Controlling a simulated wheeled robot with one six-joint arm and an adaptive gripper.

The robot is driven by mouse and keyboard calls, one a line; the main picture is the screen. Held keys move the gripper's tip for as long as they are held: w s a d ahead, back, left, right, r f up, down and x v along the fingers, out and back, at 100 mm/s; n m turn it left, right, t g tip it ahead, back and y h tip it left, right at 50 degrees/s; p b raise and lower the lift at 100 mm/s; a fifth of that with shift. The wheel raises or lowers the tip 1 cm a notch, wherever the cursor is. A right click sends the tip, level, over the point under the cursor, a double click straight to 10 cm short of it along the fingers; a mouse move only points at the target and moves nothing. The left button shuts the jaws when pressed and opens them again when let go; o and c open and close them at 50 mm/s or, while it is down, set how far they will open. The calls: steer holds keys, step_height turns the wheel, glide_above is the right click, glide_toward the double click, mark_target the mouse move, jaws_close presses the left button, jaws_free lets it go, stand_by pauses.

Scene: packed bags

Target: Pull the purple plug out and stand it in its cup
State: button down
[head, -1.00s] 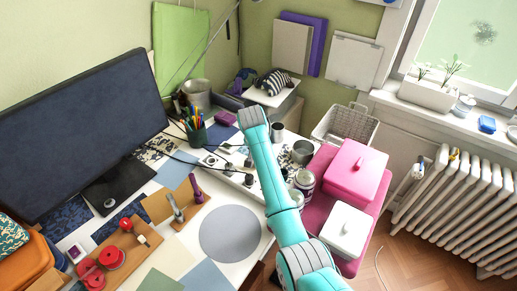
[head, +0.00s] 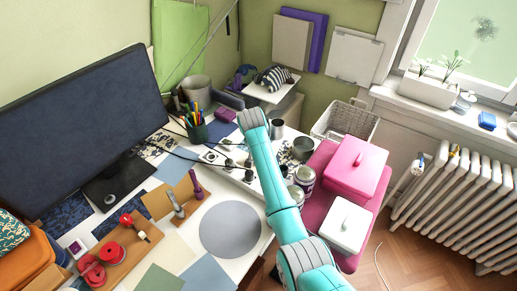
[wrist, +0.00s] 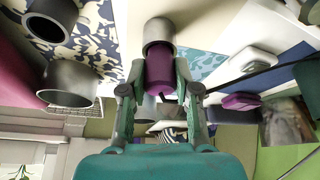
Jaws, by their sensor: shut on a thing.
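My gripper (wrist: 160,92) is shut on the purple plug (wrist: 160,70) in the wrist view, with one finger on each side. The plug's far end meets a grey cylinder (wrist: 158,33) with a raised rim. I cannot tell how deep the plug sits in it. In the head view my arm hides the gripper and the plug. Two more grey cups stand nearby, a narrow one (head: 277,127) and a wider one (head: 302,147); their open mouths show at the left in the wrist view.
A white strip (head: 236,174) with dark plugs and cables lies left of my arm. A pen holder (head: 197,131) stands beyond it. A pink box (head: 356,168) and a white box (head: 347,226) are at the right. A round grey mat (head: 230,230) lies clear in front.

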steer(key=shift+f, duration=0.55)
steer(key=c, duration=0.8)
jaws_free()
steer(key=shift+o, duration=0.2)
steer(key=v, duration=1.2)
steer(key=shift+s, duration=0.1)
